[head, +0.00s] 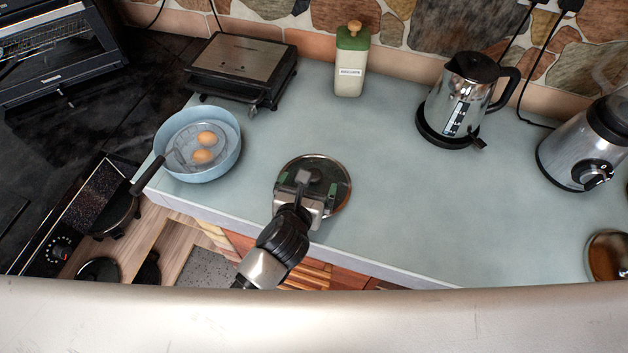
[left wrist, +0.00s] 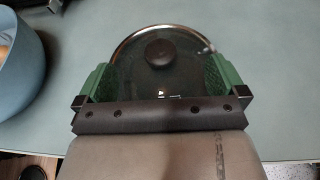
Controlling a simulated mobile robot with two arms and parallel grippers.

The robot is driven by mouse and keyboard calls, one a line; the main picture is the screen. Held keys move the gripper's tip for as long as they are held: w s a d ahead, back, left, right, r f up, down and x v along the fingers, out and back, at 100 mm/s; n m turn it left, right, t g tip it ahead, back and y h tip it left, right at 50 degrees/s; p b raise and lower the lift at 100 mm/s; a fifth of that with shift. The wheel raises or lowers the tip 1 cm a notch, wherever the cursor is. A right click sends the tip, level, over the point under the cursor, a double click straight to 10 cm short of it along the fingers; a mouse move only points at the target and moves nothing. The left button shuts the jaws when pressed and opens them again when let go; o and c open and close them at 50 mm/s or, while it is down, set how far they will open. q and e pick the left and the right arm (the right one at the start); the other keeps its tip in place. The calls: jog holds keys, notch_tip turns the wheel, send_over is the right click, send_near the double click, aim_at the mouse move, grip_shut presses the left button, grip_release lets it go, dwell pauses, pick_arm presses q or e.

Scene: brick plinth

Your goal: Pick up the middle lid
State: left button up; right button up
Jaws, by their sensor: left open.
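The middle lid (head: 341,172) is a round glass lid with a metal rim, lying flat on the pale counter near its front edge. In the left wrist view the lid (left wrist: 145,38) shows its dark round knob (left wrist: 160,53). My left gripper (head: 307,184) is over the lid and hides part of it in the head view. Its green fingers are spread wide in the left wrist view (left wrist: 160,82), with nothing between them; the knob shows centred just beyond the fingertips. My right gripper is out of view.
A blue pan (head: 228,155) with two eggs stands left of the lid. Behind are a grill (head: 240,62) and biscuit bottle (head: 351,65); to the right are a kettle (head: 460,95), blender (head: 575,155) and another round lid-like item (head: 605,257). The counter between is clear.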

aim_at(314, 174)
pick_arm(q)
jog(key=shift+p+x, duration=0.5)
jog(key=shift+x, duration=2.15)
jog(key=shift+s, duration=0.1)
jog(key=shift+c, duration=0.2)
